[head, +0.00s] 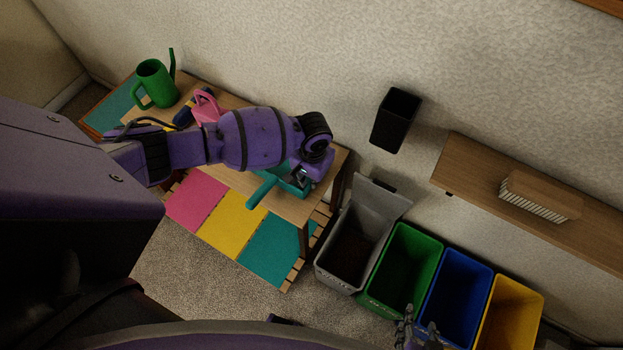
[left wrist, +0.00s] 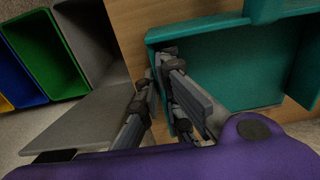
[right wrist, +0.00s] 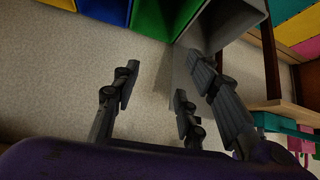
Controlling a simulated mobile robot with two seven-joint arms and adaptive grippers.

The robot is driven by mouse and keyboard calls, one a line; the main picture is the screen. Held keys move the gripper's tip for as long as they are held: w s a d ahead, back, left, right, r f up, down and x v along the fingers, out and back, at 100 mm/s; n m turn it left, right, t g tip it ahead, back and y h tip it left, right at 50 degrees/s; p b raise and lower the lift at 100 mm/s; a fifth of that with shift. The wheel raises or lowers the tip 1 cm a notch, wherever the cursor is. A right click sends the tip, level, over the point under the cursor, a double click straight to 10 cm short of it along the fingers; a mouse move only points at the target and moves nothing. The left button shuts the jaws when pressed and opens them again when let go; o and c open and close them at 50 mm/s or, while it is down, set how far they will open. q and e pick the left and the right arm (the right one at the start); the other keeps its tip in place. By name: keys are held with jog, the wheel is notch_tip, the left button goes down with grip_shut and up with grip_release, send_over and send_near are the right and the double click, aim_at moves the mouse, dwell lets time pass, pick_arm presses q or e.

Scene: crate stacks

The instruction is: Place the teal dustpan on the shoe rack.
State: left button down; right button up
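The teal dustpan (head: 258,193) is at the right end of the wooden table, its handle pointing toward the front. My left gripper (head: 300,174) is over its pan, partly hiding it. In the left wrist view, the fingers (left wrist: 154,92) are close together on either side of the dustpan's side wall (left wrist: 232,66) and appear shut on it. A low slatted rack with pink, yellow and teal panels (head: 237,224), apparently the shoe rack, sits below the table's front edge. My right gripper (right wrist: 155,85) is open and empty, low near the bins.
A green watering can (head: 155,84) and a pink object (head: 206,104) stand on the table (head: 292,209). Grey (head: 338,270), green (head: 403,262), blue (head: 458,284) and yellow (head: 512,307) bins line up to the right. A black bin (head: 396,120) and a shelf with a brush (head: 541,196) are behind.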

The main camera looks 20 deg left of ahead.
pick_arm(q)
jog(key=shift+f, duration=0.1)
jog(key=c, duration=2.4)
grip_release()
jog(key=shift+f, duration=0.1)
jog(key=o, duration=0.4)
